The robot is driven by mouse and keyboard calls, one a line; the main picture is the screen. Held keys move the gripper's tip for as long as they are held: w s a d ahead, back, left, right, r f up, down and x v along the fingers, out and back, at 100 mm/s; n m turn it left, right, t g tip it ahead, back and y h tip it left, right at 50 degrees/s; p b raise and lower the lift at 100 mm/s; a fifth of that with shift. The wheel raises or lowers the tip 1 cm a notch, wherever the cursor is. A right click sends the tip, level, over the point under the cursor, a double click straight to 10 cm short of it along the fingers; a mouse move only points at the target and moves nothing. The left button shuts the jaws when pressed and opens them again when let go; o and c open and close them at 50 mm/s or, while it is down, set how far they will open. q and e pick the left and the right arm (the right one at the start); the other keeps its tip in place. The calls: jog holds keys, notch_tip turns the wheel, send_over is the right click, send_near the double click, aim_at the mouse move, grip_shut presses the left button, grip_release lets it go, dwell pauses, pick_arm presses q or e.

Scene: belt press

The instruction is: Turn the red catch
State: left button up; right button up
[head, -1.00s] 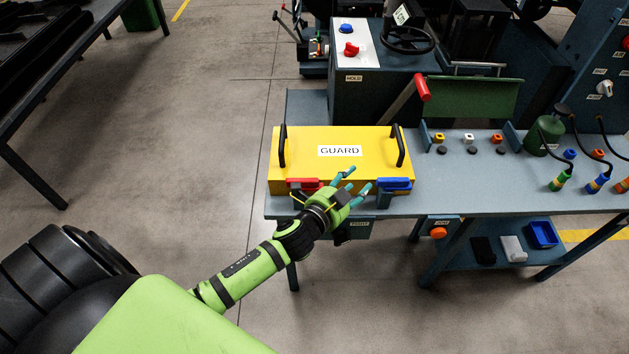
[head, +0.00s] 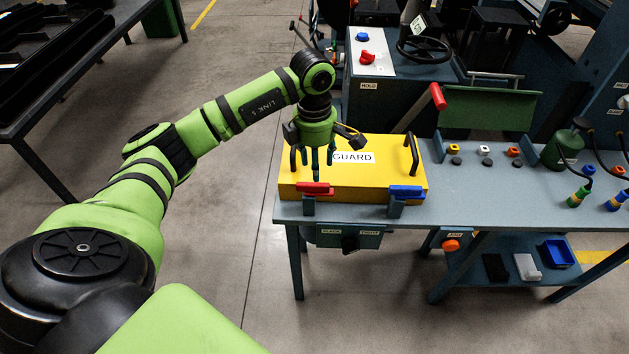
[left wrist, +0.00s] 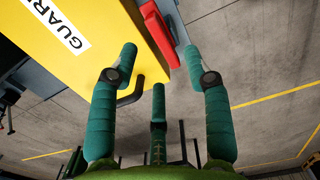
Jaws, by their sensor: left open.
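The red catch (head: 313,189) sits at the left of the front edge of the yellow guard (head: 360,180), lying lengthwise along that edge. In the left wrist view the red catch (left wrist: 158,36) lies just beyond the fingertips, beside the guard's yellow face. My left gripper (head: 320,176) points down above the guard's front left part, with its teal fingers spread and empty. In the left wrist view its fingers (left wrist: 160,60) are apart, with the catch ahead of the gap between them and not gripped. My right gripper is out of view.
A blue catch (head: 406,192) sits at the right of the guard's front edge. Black handles (head: 412,153) stand up on the guard, one close to my left gripper. A red-tipped lever (head: 438,97) rises behind.

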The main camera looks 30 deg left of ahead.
aim_at(315, 189)
pick_arm(q)
jog(key=shift+s+a, duration=0.1)
jog(key=shift+a, duration=0.4)
jog(key=shift+f+y, duration=0.3)
jog(key=shift+f, duration=0.05)
notch_tip(315, 189, down, 6)
jog(key=shift+f+p, duration=0.1)
jog(key=shift+p, duration=0.7)
grip_shut()
